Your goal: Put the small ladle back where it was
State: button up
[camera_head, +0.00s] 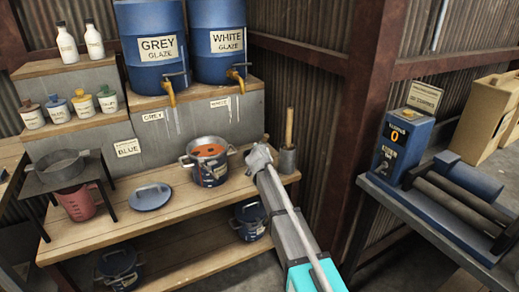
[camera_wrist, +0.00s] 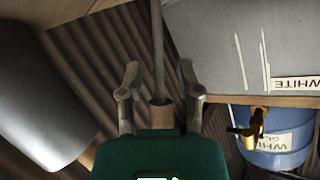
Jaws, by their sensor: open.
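My gripper (camera_head: 260,157) is over the right part of the wooden bench, beside the grey metal cup. The wrist view, which is upside down, shows my gripper (camera_wrist: 162,85) with its two fingers spread apart. Between them is a thin grey rod with a wooden end (camera_wrist: 160,114), apparently the small ladle (camera_wrist: 157,45). The fingers stand apart from it on both sides. Its bowl is not visible, and I cannot tell what supports it. In the head view my gripper hides this spot.
The metal cup (camera_head: 287,161) with a wooden handle (camera_head: 289,126) stands close right of my gripper. An open pot (camera_head: 203,172) of orange glaze is to its left, a lid (camera_head: 151,196) further left. A rusty post (camera_head: 372,110) and side table (camera_head: 420,205) are right.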

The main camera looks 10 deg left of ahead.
jog(key=shift+r, duration=0.15)
jog(key=shift+s+r, duration=0.1)
jog(key=shift+s, duration=0.1)
jog(key=p+v, duration=0.4)
jog(key=v, duration=0.7)
jog(key=shift+s, duration=0.25)
jog(key=shift+r, duration=0.1)
